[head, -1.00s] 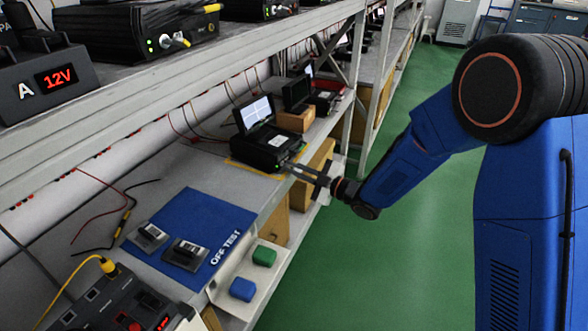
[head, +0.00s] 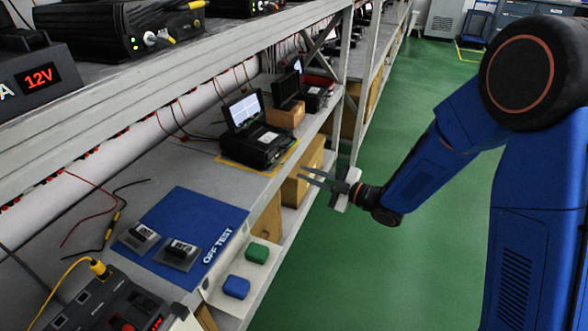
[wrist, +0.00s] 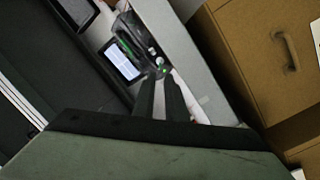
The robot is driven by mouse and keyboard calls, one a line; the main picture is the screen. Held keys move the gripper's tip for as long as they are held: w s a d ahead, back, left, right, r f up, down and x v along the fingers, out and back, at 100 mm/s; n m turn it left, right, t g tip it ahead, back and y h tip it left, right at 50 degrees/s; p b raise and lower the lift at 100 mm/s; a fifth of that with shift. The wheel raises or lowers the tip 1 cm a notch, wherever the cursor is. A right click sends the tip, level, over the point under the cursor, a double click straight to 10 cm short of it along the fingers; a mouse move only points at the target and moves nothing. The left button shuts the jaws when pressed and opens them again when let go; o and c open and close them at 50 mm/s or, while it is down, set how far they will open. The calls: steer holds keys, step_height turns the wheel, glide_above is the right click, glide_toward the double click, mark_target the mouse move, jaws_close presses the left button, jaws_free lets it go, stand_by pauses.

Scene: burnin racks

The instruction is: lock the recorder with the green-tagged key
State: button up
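The recorder (head: 256,146) is a black box with a raised lit screen (head: 243,109), standing on the shelf at the yellow-marked edge. In the wrist view the recorder (wrist: 151,52) lies beyond my fingertips, with a small green light on its front. My gripper (head: 302,179) is in front of the shelf, apart from the recorder. Its two fingers are parted with nothing visible between them. A green block-like piece (head: 257,252) and a blue one (head: 235,287) lie on a pale ledge below the mat. No key shaft is discernible, and I cannot tell whether a key sits in the recorder.
A blue "OFF TEST" mat (head: 200,215) with two small devices lies on the shelf. A red-display unit (head: 110,302) stands at lower left. A brown box (head: 285,116) and another screened unit are behind the recorder. A metal post (head: 350,110) rises beyond. The green aisle is clear.

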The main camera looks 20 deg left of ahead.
steer(key=v, duration=0.9)
steer(key=w+d+r+m+t+h, duration=0.3)
steer(key=w+d+h, duration=0.1)
steer(key=d, duration=0.2)
steer(key=w+d+r+m+t+h, duration=0.2)
steer(key=w+d+m+t+h, duration=0.15)
steer(key=d, duration=0.35)
steer(key=s+d+r+m+h, duration=0.1)
steer(key=d+r+m+h, duration=0.15)
steer(key=d, duration=0.45)
steer(key=s+d+r+m+h, duration=0.1)
steer(key=d+r+m+h, duration=0.1)
steer(key=d+m+h, duration=0.35)
steer(key=s+d+m+h, duration=0.1)
steer(key=s+d+m, duration=0.1)
steer(key=s+d, duration=0.5)
steer(key=s+d+m+g, duration=0.2)
steer(key=s+d+m, duration=0.1)
steer(key=s, duration=0.8)
steer(key=s+d+m+g+h, duration=0.1)
steer(key=s+d+m+g, duration=0.2)
steer(key=s, duration=0.9)
steer(key=shift+s+r+m+g, duration=0.25)
steer(key=shift+m+g, duration=0.1)
steer(key=shift+m, duration=0.7)
steer(key=shift+d, duration=0.1)
